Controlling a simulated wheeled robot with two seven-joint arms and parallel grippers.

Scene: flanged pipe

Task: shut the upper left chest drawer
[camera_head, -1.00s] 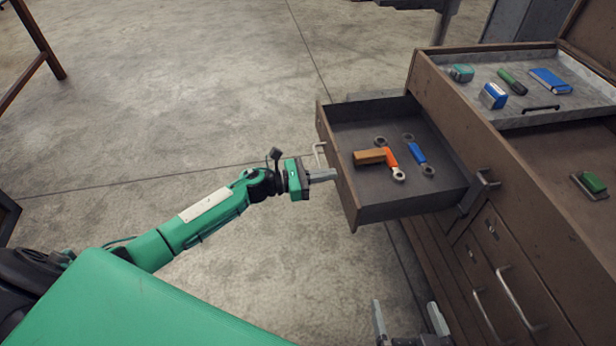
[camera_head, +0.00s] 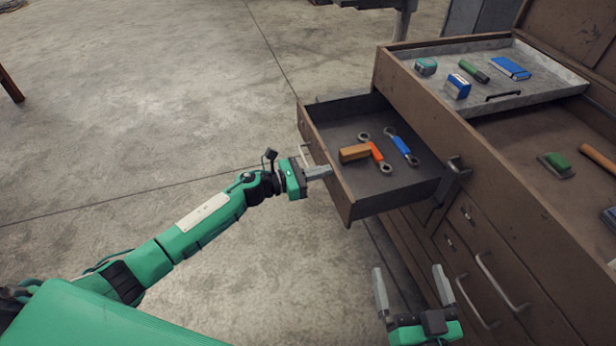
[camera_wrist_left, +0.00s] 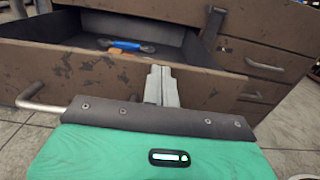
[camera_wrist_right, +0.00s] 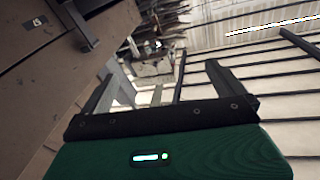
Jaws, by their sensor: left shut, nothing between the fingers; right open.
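The upper left drawer (camera_head: 385,199) of the brown chest (camera_head: 440,110) stands open and sticks out toward the left. My left gripper (camera_head: 328,172) is shut and empty, its fingertips at the outer face of the drawer front, beside the bar handle (camera_head: 305,156). In the left wrist view its closed fingers (camera_wrist_left: 161,78) are at the drawer front (camera_wrist_left: 205,90), and the handle (camera_wrist_left: 38,100) is to the left; exact contact is hard to tell. My right gripper (camera_head: 410,276) is open and empty, low in front of the chest's lower drawers.
The drawer holds a tan-handled tool (camera_head: 355,152), an orange wrench (camera_head: 376,152) and a blue wrench (camera_head: 401,147). Small boxes lie in the chest's grey top tray (camera_head: 540,88). A lower drawer handle (camera_head: 500,285) juts out near my right gripper. The floor (camera_head: 150,110) left of the drawer is clear.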

